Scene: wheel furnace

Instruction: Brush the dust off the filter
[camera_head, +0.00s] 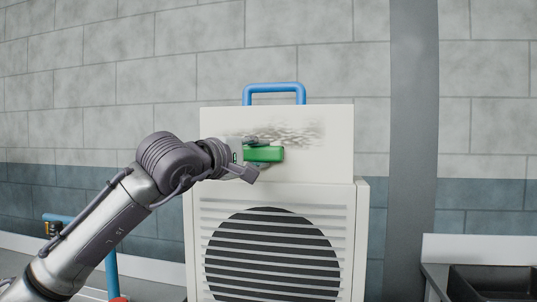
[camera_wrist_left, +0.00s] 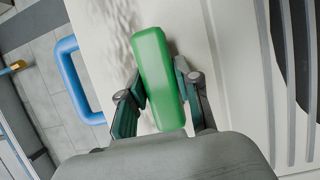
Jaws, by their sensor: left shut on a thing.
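The filter (camera_head: 330,160) is a cream panel with a blue handle (camera_head: 274,87) on top, standing upright above a white slatted housing. A grey patch of dust (camera_head: 290,132) lies across its upper face. My left gripper (camera_head: 250,156) is shut on a green brush (camera_head: 265,154), just below the dust patch. In the left wrist view the brush (camera_wrist_left: 160,78) sits between both fingers (camera_wrist_left: 158,100), its far end near the dust marks (camera_wrist_left: 122,25). I cannot tell whether the brush touches the panel. My right gripper is not in view.
The housing (camera_head: 361,230) has a round dark opening behind slats. A dark sink (camera_head: 495,282) stands at the lower right. A blue pipe (camera_head: 111,272) is at the lower left. A grey column (camera_head: 413,120) runs up the wall on the right. The space right of the filter looks free.

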